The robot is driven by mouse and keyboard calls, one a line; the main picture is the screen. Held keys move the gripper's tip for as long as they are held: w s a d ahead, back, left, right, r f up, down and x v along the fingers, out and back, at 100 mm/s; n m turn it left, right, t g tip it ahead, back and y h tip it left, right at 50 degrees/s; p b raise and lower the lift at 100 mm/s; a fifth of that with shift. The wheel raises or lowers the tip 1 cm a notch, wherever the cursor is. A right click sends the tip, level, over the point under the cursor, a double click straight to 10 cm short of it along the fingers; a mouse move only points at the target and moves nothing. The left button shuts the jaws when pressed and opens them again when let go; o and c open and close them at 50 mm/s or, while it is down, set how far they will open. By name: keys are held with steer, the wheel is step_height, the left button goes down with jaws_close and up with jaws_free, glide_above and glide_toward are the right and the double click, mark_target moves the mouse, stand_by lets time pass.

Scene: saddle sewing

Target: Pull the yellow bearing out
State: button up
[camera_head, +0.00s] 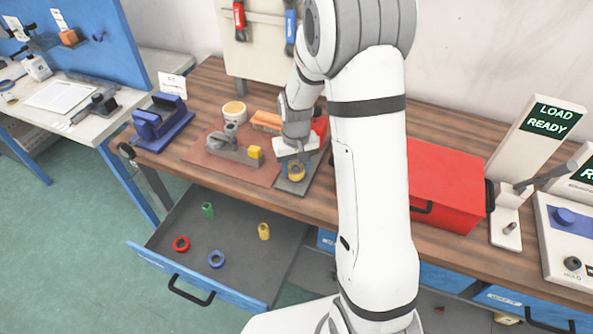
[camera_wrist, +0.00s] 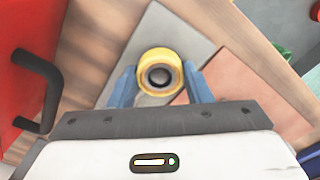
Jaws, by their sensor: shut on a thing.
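The yellow bearing (camera_wrist: 160,72) is a ring with a dark centre, seen from above in the wrist view. My gripper (camera_wrist: 160,85) has its two blue fingers on either side of the ring, shut on it.
A brown mat (camera_head: 205,151) with a grey fixture (camera_head: 232,151) lies left of my gripper. A red box (camera_head: 445,180) stands to the right. Below, an open drawer (camera_head: 185,262) holds a green part, a red ring, a blue ring and a yellow part.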

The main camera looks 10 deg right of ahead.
steer(key=shift+r, duration=0.2)
steer(key=shift+c, duration=0.2)
steer(key=shift+r+p, duration=0.9)
steer(key=shift+r, duration=0.45)
steer(key=shift+r, duration=0.1)
steer(key=shift+r+p, duration=1.25)
steer(key=shift+r, duration=0.75)
steer(key=shift+f, duration=0.15)
